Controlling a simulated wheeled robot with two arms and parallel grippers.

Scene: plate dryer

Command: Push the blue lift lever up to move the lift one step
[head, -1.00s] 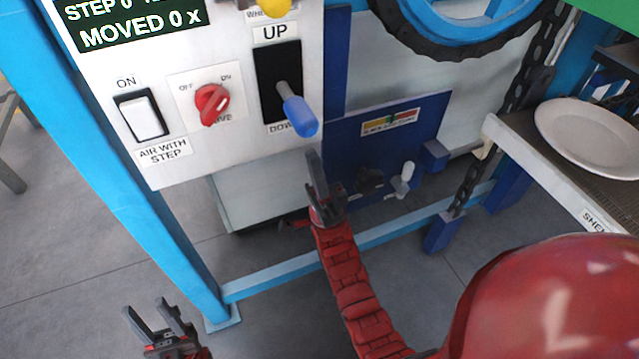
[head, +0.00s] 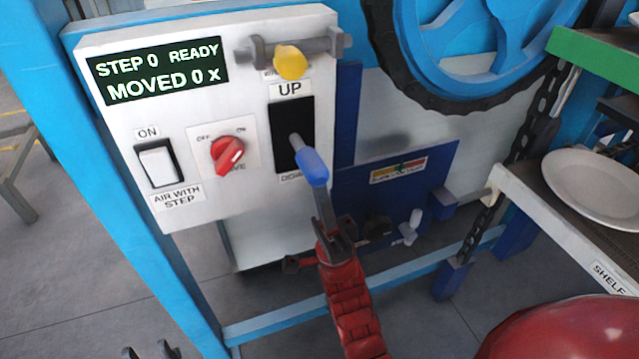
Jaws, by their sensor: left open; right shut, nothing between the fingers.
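The blue lift lever (head: 311,166) sticks out of a black slot marked UP at its top on the white control panel (head: 225,195). Its blue handle hangs down and out towards me, at the lower part of the slot. My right gripper (head: 321,192) is shut and empty, pointing up, with its tips right below the end of the handle. I cannot tell whether they touch. My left gripper (head: 148,351) is open at the bottom edge, mostly cut off and away from the panel. The panel's display (head: 157,77) reads STEP 0 READY, MOVED 0 X.
Left of the lever are a red rotary knob (head: 228,153) and a white rocker switch (head: 158,165). A yellow knob (head: 290,62) sits above it. A blue box (head: 395,200) with small knobs is behind my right gripper. A plate (head: 597,187) rests on the shelf at right.

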